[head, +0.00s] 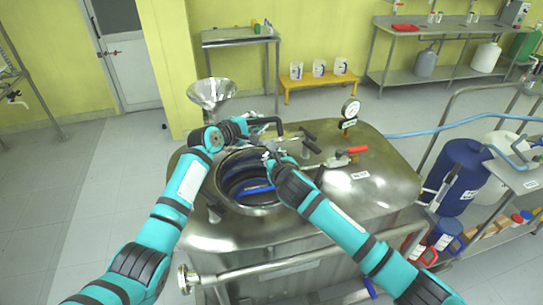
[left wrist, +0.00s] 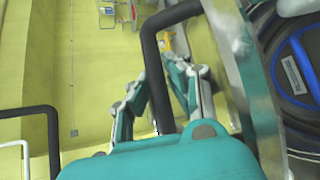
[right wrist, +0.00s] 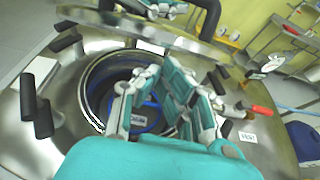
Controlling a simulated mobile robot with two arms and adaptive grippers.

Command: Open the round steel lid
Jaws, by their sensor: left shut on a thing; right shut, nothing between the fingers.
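The round steel lid stands raised, seen nearly edge-on as a steel band in the left wrist view (left wrist: 247,85) and at the top of the right wrist view (right wrist: 135,33). Its dark bar handle (head: 268,121) is bent, and it passes between the fingers of my left gripper (left wrist: 163,105), which is shut on it. The round opening (right wrist: 98,82) of the steel reactor (head: 350,200) is uncovered, with a dark inside and a blue ring. My right gripper (head: 270,152) is shut and empty, close over the opening's edge. My arms partly hide the lid in the head view.
A steel funnel (head: 211,92), a pressure gauge (head: 350,109) and a red-handled valve (head: 356,149) stand on the reactor top. Dark clamp knobs (right wrist: 64,43) surround the opening. A blue drum (head: 462,175) stands right. Open floor lies left.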

